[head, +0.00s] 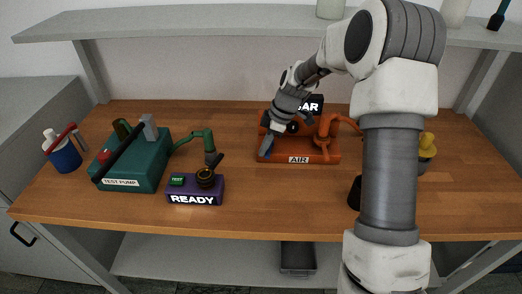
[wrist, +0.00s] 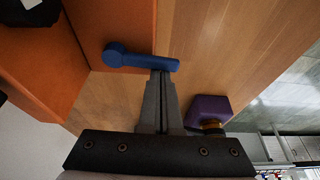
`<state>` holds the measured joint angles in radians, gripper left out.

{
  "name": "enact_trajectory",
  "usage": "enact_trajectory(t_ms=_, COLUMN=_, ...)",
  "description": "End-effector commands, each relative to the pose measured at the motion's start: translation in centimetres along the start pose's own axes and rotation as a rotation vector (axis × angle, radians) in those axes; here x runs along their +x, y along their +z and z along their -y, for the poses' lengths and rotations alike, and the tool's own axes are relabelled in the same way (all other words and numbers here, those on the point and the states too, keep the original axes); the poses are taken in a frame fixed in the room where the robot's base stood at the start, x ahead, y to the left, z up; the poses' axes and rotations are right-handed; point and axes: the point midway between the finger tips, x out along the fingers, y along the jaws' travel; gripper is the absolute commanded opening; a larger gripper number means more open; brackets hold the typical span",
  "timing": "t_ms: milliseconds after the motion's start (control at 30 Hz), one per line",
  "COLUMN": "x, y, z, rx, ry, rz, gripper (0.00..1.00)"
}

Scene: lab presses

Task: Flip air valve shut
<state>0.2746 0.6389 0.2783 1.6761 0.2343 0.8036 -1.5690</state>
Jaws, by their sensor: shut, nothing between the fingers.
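The orange unit labelled AIR (head: 330,157) stands on the bench right of centre; its orange side also shows in the wrist view (wrist: 40,65). The blue air valve lever (wrist: 140,59) sticks out from the orange unit near its edge in the wrist view, with its round hub at the left. In the head view my arm hides part of the unit.
A purple box labelled READY (head: 194,199) with a dark knob stands to the left, and shows in the wrist view (wrist: 206,108). A green TEST PUMP (head: 150,172) and a blue cup (head: 66,157) are further left. The front middle of the wooden bench (head: 270,205) is clear.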

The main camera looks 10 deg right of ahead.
Motion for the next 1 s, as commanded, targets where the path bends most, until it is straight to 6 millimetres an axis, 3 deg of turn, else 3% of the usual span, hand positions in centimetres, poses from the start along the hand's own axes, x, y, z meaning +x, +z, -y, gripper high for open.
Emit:
enact_trajectory(t_ms=533, x=-0.1, y=0.2, z=0.0, rx=-0.049, ry=-0.017, rz=0.000, gripper=0.00)
enact_trajectory(t_ms=1000, x=0.4, y=-1.3, z=-0.7, rx=-0.049, ry=-0.017, rz=0.001, gripper=0.00)
